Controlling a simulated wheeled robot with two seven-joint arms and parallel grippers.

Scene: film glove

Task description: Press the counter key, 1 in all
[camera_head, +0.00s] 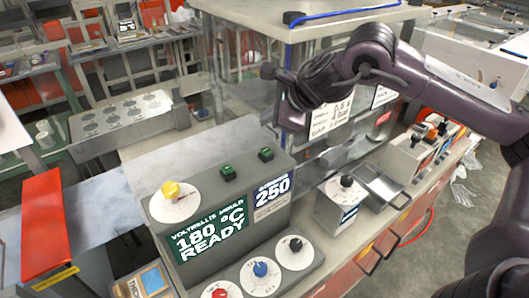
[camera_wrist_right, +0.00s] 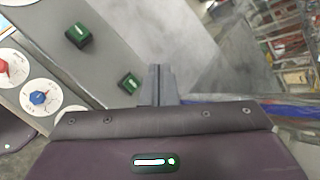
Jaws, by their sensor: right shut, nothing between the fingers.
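A grey control box (camera_head: 215,205) carries two green keys on its top. One green key (camera_head: 228,172) is nearer the yellow-knobbed dial, and the other green key (camera_head: 266,154) is nearer my right gripper. A panel reading 250 (camera_head: 272,191) is on the box front; I cannot tell which key belongs to the counter. My right gripper (camera_head: 284,126) is above the back right of the box. In the right wrist view its fingers (camera_wrist_right: 158,76) are closed and empty, just right of the nearer key (camera_wrist_right: 130,82). The farther key (camera_wrist_right: 78,35) is at upper left. My left gripper is not in view.
A dial with a yellow knob (camera_head: 172,192) is on the box top. Red, blue (camera_head: 260,270) and black knobs line its front. A black-knobbed unit (camera_head: 345,190) and a metal tray (camera_head: 380,185) stand right. A clear panel (camera_head: 340,145) is close to my right gripper.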

